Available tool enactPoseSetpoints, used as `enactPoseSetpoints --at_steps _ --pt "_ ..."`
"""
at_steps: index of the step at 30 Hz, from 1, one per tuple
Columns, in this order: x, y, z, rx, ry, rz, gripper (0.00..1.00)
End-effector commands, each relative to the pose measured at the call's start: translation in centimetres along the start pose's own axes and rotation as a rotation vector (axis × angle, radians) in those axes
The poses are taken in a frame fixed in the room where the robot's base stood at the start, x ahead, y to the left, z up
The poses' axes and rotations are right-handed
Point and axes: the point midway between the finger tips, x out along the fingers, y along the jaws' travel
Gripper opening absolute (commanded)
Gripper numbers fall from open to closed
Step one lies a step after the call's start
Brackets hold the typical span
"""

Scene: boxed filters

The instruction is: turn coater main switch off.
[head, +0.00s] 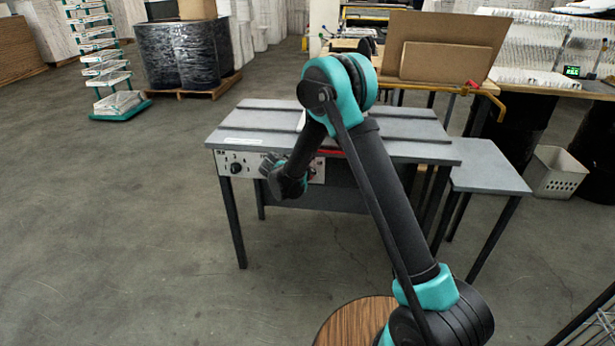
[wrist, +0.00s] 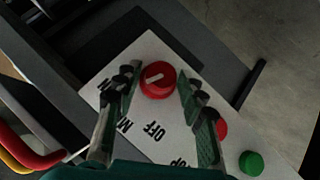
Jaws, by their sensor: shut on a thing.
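The coater is a grey table-like machine (head: 330,127) with a white control panel (head: 250,158) along its front edge. In the wrist view the round red main switch (wrist: 157,82) sits on the panel (wrist: 110,88), with a white mark lying nearly level across it. The printed word OFF is below it; other lettering is partly covered by the fingers. My gripper (wrist: 157,88) has one finger on each side of the switch and is shut on it. In the head view my gripper (head: 272,168) is at the panel and hides the switch.
A red button (wrist: 221,128) and a green button (wrist: 252,163) are on the panel right of my fingers. A black knob (head: 236,168) is at the panel's left end. A lower side table (head: 487,168) stands right. The floor left of the coater is clear.

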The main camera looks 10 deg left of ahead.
Motion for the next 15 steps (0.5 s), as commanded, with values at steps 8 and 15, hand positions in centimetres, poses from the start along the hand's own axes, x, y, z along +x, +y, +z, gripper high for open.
enactPoseSetpoints --at_steps 8,15 --pt "0.00 -0.80 -0.04 -0.189 -0.012 0.180 0.11" --pt "0.09 -1.07 0.04 -0.352 -0.025 0.340 0.11"
